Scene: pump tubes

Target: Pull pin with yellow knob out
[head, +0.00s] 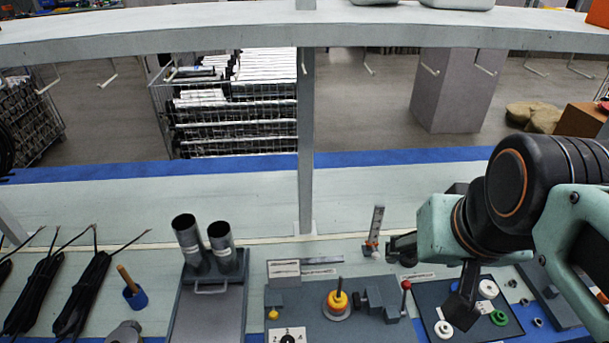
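A small yellow knob (273,314) shows at the left of the grey pump fixture (290,297) on the bench, beside a dial-like black and white plate. Its pin is not clearly visible. A larger orange-yellow ring (338,301) with an upright pin through it stands to its right on the same fixture. My gripper (463,308) shows as dark parts below my wrist at the right, over or near the dark parts tray. It is well to the right of the yellow knob and apart from it. Whether its fingers are open or shut is unclear.
A lever with a red ball (406,285) rises at the fixture's right. The dark tray (509,327) holds white and green rings. Two grey tubes (220,244) stand in a holder at left.

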